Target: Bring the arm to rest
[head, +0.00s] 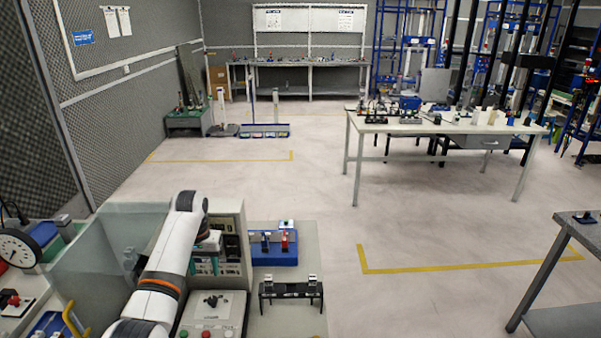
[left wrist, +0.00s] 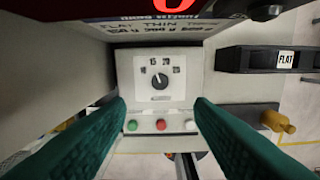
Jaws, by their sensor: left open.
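My left arm (head: 165,265), white with an orange band, reaches over the workbench at the lower left. In the left wrist view my left gripper (left wrist: 160,104) is open, with its two green fingers spread wide and nothing between them. Beyond the fingers is a control panel (left wrist: 139,92) with a black dial (left wrist: 160,81) and green, red and white buttons. The panel also shows in the head view (head: 225,308), just right of my arm. My right gripper is not in view.
A clear guard (head: 95,262) and a grey-beige machine (head: 233,225) stand close around the arm. A blue box (head: 290,256) and a black rack (head: 276,291) sit to the right. A gauge (head: 18,248) is at far left. The floor beyond is open, with a white table (head: 470,128) farther off.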

